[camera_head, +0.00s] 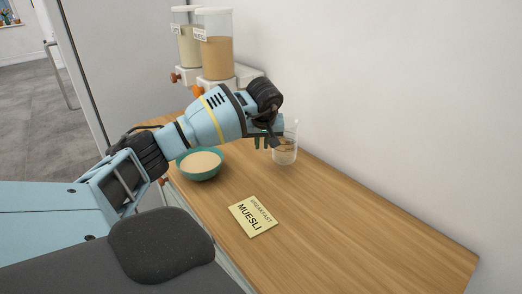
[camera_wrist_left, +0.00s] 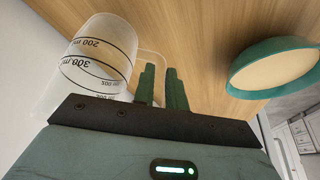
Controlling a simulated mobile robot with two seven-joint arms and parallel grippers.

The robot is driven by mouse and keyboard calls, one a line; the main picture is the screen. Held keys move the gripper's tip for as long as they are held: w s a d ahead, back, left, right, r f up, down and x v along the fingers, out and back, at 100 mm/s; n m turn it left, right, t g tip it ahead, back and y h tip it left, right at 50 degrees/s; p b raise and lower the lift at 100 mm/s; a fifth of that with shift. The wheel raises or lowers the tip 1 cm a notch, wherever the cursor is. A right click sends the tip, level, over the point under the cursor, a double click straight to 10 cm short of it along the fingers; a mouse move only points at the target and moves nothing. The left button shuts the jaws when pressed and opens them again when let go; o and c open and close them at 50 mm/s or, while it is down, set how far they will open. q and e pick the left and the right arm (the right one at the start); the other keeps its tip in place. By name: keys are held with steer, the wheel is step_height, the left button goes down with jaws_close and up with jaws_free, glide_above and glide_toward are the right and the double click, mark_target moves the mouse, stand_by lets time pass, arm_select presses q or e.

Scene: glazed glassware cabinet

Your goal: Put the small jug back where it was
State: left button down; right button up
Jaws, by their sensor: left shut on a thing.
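The small jug (camera_head: 286,152) is clear, with dark volume marks. It is at the right of my left gripper (camera_head: 263,142), close to the wall. In the left wrist view the jug (camera_wrist_left: 92,62) shows at the left, with its handle running to the green fingers. My left gripper (camera_wrist_left: 163,88) is shut on the jug's handle. The jug looks upright in the head view; I cannot tell whether its base touches the worktop. My right gripper is not in view.
A green bowl (camera_head: 201,176) of pale contents stands on the wooden worktop (camera_head: 350,220), left of the jug. A yellow muesli card (camera_head: 253,216) lies in front. Two cereal dispensers (camera_head: 216,58) stand at the back. The worktop's front right is clear.

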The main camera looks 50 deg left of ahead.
mark_target(261, 151)
arm_select(q)
steer(key=shift+f, duration=1.4)
steer(key=shift+s+f, duration=0.1)
steer(key=c, duration=1.4)
jaws_free()
steer(key=shift+c, duration=0.2)
steer(key=shift+r, duration=0.5)
steer(key=v, duration=1.1)
steer(key=shift+p, duration=0.35)
steer(key=shift+s, duration=0.15)
